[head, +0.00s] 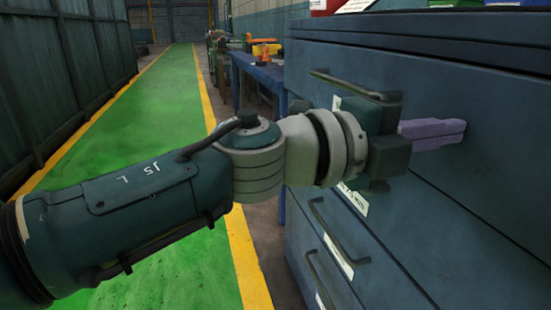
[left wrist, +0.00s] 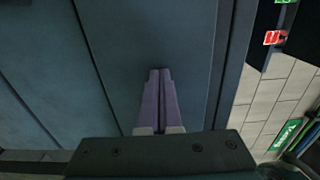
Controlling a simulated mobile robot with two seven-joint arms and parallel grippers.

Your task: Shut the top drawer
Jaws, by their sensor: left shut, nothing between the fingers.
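The top drawer (head: 480,95) is the blue-grey front with a bar handle (head: 345,84), at the upper right in the head view. Its front looks about level with the cabinet; I cannot tell whether a small gap is left. My left gripper (head: 464,131) has its purple fingers together and empty, with the tips at or very near the drawer front, right of the handle. In the left wrist view the shut fingers (left wrist: 160,75) point at the drawer's flat front (left wrist: 150,35); contact is not certain. My right gripper is not in view.
Lower drawers with bar handles (head: 338,231) and white labels lie below. Red and green items (head: 327,6) stand on the cabinet top (head: 420,25). A blue workbench (head: 262,72) stands beyond. The green walkway (head: 150,110) at left is clear.

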